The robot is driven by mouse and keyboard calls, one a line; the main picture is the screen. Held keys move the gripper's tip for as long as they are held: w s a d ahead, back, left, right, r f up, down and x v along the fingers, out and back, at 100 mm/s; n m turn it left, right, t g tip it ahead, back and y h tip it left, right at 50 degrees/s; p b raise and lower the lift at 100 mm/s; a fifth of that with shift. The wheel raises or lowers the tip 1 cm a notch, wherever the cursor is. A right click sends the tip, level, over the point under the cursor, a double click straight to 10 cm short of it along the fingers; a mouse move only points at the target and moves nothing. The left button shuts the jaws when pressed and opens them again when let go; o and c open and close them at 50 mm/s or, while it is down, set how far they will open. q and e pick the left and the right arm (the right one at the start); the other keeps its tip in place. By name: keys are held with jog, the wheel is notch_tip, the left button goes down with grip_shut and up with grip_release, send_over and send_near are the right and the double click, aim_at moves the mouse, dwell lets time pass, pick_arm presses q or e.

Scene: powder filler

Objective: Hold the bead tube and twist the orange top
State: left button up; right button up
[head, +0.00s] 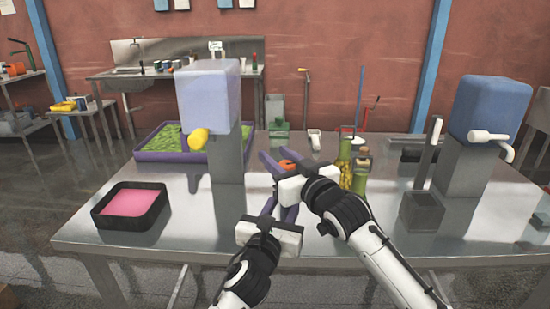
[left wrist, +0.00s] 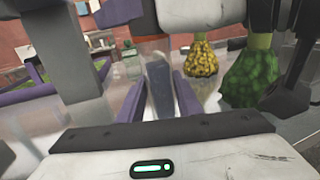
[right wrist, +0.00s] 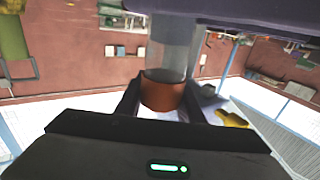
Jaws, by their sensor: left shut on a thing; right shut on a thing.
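The orange top (head: 286,165) shows in the head view at my right gripper (head: 277,166), whose fingers are shut on it. In the right wrist view the orange top (right wrist: 162,95) sits between the fingertips, on the end of the clear bead tube (right wrist: 176,45). My left gripper (head: 279,208) is below and a little left of the right one. In the left wrist view its purple fingers (left wrist: 160,100) are shut on the greyish see-through tube (left wrist: 160,78). In the head view the tube is mostly hidden by the grippers. I cannot tell what is inside it.
A black tray with pink contents (head: 157,190) is at the left; a purple tray (head: 150,155) with green contents is behind. Dispensers with a lilac tank (head: 208,97) and a blue tank (head: 490,108) flank the grippers.

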jog(key=m+h, duration=0.1)
jog(key=m+t+h, duration=0.1)
jog(key=shift+w+d+r+h, duration=0.1)
jog(key=shift+w+d+h, duration=0.05)
jog(key=shift+d+h, duration=0.25)
jog(key=o, duration=1.1)
jog(key=shift+c, duration=0.2)
jog(key=v, duration=1.2)
jog(key=shift+f, duration=0.3)
